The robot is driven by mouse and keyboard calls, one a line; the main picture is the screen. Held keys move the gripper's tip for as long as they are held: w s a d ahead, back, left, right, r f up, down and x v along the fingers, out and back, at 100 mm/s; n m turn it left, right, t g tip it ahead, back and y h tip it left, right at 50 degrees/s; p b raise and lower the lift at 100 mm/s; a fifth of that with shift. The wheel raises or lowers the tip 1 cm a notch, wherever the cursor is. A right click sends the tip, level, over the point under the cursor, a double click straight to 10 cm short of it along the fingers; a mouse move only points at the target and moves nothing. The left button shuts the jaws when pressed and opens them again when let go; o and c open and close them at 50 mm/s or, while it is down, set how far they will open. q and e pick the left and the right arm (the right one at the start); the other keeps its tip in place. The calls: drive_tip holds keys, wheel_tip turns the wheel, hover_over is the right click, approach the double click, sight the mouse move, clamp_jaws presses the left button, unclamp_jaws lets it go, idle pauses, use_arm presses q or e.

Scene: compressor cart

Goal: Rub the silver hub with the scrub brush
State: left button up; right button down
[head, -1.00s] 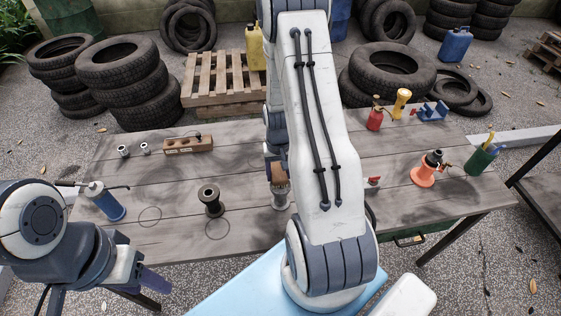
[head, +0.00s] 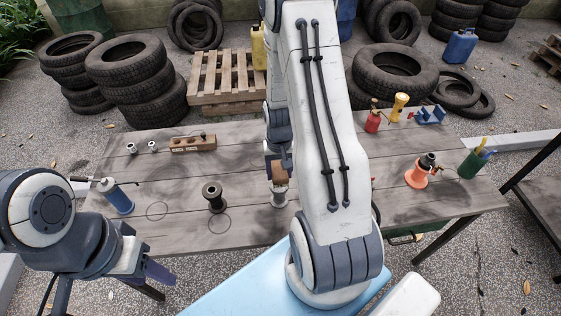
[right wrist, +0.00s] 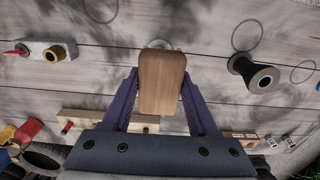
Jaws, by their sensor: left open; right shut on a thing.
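The silver hub (head: 279,199) stands upright on the table, partly covered from above by the brush. In the right wrist view only its pale rim (right wrist: 160,43) shows past the brush end.
A dark spool-shaped hub (head: 213,196) stands left of the silver hub. An orange item (head: 418,175) and green cup (head: 474,163) stand right. My right arm hides the table's middle.

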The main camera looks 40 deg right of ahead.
drive_tip(key=shift+r+p, duration=0.7)
drive_tip(key=shift+r, duration=0.45)
drive_tip(key=shift+w+f, duration=0.1)
